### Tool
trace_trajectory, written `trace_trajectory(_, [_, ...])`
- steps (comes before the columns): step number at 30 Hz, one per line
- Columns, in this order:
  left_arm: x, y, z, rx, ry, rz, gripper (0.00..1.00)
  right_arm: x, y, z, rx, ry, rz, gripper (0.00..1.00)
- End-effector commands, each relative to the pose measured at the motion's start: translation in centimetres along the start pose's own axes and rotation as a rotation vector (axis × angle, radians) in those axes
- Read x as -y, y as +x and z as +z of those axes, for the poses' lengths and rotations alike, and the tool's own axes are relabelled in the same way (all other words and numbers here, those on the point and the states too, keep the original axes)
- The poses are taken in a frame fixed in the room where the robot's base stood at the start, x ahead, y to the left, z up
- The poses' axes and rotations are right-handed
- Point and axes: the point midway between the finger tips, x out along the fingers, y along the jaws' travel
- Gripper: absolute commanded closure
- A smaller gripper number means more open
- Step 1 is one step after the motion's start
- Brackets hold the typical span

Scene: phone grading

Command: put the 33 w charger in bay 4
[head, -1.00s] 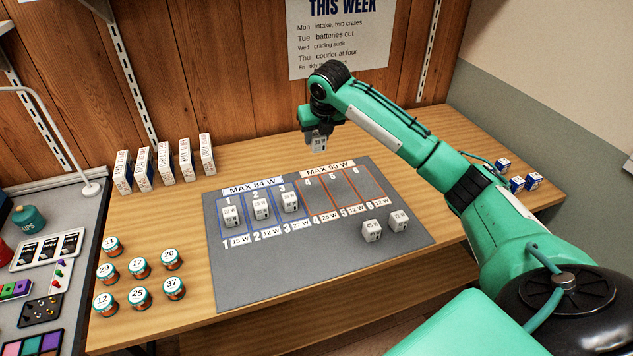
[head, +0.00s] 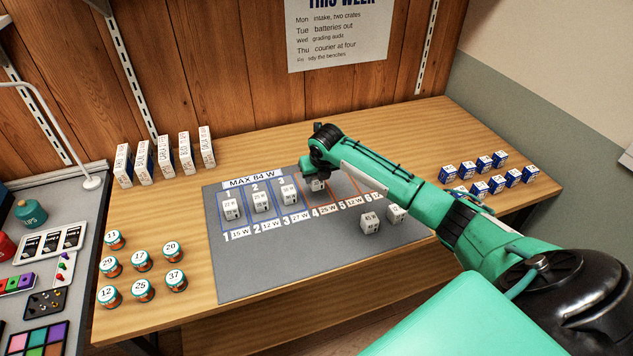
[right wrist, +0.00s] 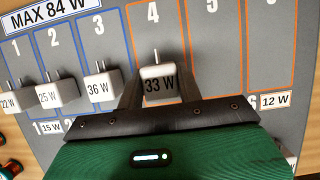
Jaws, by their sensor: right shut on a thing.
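The white 33 W charger (right wrist: 160,86) is held between the two fingers of my right gripper (right wrist: 158,92) in the right wrist view. Its label faces the camera and its prongs point toward the painted number 4. It appears within the orange outline of bay 4 (right wrist: 153,42). In the head view my right gripper (head: 318,176) is low over the mat with the charger (head: 317,185) under it, partly hidden by the arm. I cannot tell whether the charger touches the mat. My left gripper is out of view.
Bays 1 to 3 on the grey mat (head: 250,275) hold the 22 W (right wrist: 10,101), 25 W (right wrist: 55,93) and 36 W (right wrist: 101,86) chargers. Two chargers, one labelled 45 W (head: 370,223), stand at the mat's right front. Bays 5 and 6 look empty in the wrist view.

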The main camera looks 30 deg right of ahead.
Motion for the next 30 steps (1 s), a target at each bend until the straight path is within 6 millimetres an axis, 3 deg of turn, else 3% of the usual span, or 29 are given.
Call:
trace_trajectory(5, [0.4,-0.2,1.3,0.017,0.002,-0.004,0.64,0.0,2.4,-1.0,-0.003,0.001,0.000,0.88])
trace_trajectory(16, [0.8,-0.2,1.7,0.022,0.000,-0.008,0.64,0.0,2.8,-1.2,-0.001,-0.001,0.000,0.88])
trace_trajectory(17, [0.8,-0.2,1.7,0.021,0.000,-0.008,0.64,0.0,2.8,-1.2,-0.001,-0.001,0.000,0.60])
trace_trajectory(20, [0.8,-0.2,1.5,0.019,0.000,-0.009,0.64,0.0,2.8,-1.2,-0.001,0.000,0.000,0.42])
trace_trajectory(30, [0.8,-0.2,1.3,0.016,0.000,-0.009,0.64,0.0,2.4,-1.0,0.000,0.000,0.000,0.42])
